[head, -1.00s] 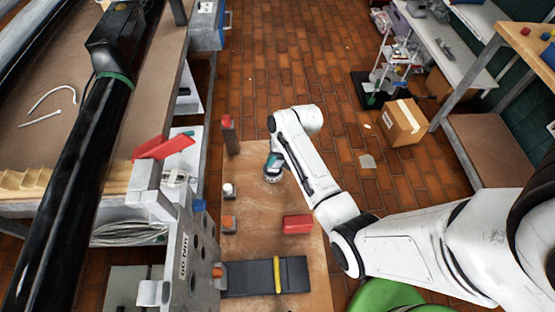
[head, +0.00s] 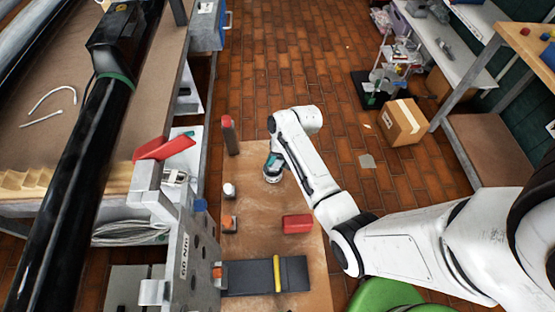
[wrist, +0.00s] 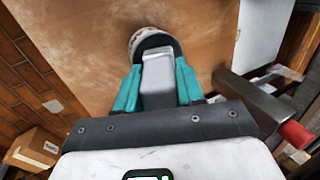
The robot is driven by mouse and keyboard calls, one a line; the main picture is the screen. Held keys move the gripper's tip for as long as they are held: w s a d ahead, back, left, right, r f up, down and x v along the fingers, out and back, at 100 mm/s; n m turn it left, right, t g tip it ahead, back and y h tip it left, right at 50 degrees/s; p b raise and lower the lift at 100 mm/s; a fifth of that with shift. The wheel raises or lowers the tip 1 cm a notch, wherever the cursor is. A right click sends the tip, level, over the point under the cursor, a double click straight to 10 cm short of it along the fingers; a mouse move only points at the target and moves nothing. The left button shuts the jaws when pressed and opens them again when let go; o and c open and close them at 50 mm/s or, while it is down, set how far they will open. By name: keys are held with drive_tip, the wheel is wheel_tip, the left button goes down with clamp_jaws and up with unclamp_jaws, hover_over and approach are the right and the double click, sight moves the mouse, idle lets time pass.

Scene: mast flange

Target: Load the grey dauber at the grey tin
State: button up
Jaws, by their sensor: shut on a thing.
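My gripper (wrist: 157,88) is shut on the grey dauber (wrist: 158,72), with a teal finger on each side of its blocky grey body. Below the dauber, a round pale grey tin (wrist: 148,33) with a mottled rim and a dark round part shows in the wrist view. The dauber's lower end meets or overlaps this dark part; I cannot tell whether it touches the tin. In the head view the tin (head: 272,179) stands on the wooden board, directly under my gripper (head: 274,163), and the dauber is mostly hidden there.
On the board (head: 262,207) stand a small white-topped jar (head: 229,190), an orange and grey block (head: 230,224), a red block (head: 297,224) and a red-topped post (head: 228,135). A dark strip with a yellow band (head: 277,274) lies nearer. A grey metal flange (head: 190,255) rises at left.

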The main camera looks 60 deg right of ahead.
idle(0.3)
wheel_tip(320, 180, up, 5)
drive_tip(key=p, duration=0.5)
drive_tip(key=shift+r+p, duration=0.75)
drive_tip(key=shift+r, duration=0.25)
